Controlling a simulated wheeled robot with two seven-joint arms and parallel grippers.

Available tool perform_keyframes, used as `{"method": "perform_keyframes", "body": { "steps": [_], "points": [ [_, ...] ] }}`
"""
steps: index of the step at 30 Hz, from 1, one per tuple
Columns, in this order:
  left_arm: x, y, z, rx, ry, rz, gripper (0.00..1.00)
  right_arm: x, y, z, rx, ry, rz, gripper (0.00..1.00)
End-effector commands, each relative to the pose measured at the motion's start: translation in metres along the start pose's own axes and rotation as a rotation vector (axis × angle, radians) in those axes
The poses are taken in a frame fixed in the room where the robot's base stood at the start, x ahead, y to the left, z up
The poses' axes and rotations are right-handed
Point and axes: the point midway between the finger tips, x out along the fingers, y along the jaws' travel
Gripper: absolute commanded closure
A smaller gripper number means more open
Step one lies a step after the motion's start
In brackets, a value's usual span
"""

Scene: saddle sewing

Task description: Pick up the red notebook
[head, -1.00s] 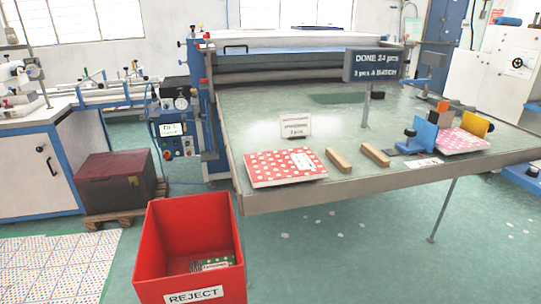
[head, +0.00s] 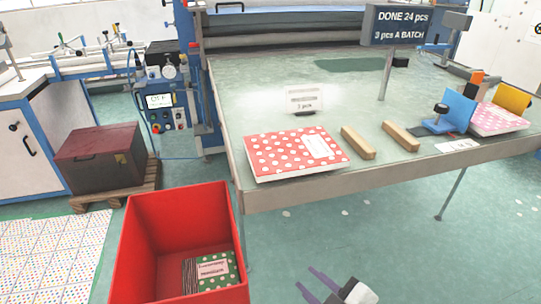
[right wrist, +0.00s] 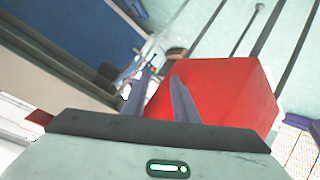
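The red notebook (head: 275,152) has white dots and a white label. It lies flat near the table's front left corner in the head view. My right gripper (head: 306,277) is low at the bottom of the head view, in front of and below the table edge, apart from the notebook. Its two purplish fingers are spread and empty. They also show in the right wrist view (right wrist: 161,76), with a red bin behind them. The notebook cannot be made out in the right wrist view. My left gripper is not in view.
The red reject bin (head: 172,228) stands on the floor at front left, holding a green dotted notebook (head: 226,262). On the table (head: 290,193) are a small sign (head: 304,98), two wooden bars (head: 358,142) and a pinkish notebook (head: 496,119) beside blue and yellow blocks.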

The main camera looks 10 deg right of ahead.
Motion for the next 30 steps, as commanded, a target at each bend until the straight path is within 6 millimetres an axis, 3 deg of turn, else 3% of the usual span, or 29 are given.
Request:
{"method": "perform_keyframes", "body": {
  "steps": [1,3,6,9,12,15,30],
  "points": [
    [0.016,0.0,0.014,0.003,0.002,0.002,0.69,0.016,0.03,-0.031,-0.188,0.086,0.066,0.73],
    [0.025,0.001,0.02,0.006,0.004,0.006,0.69,0.02,0.066,-0.075,-0.433,0.164,0.155,0.73],
    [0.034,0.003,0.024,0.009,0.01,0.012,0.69,0.013,0.103,-0.128,-0.718,0.234,0.28,0.73],
    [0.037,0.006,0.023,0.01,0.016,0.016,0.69,0.003,0.124,-0.162,-0.899,0.264,0.372,0.73],
    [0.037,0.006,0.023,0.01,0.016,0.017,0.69,-0.001,0.135,-0.18,-0.992,0.273,0.421,0.73],
    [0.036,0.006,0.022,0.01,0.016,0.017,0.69,0.008,0.141,-0.191,-1.016,0.274,0.436,0.73],
    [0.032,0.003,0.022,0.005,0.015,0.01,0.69,0.06,0.157,-0.215,-1.01,0.274,0.432,0.73]
  ]
}}
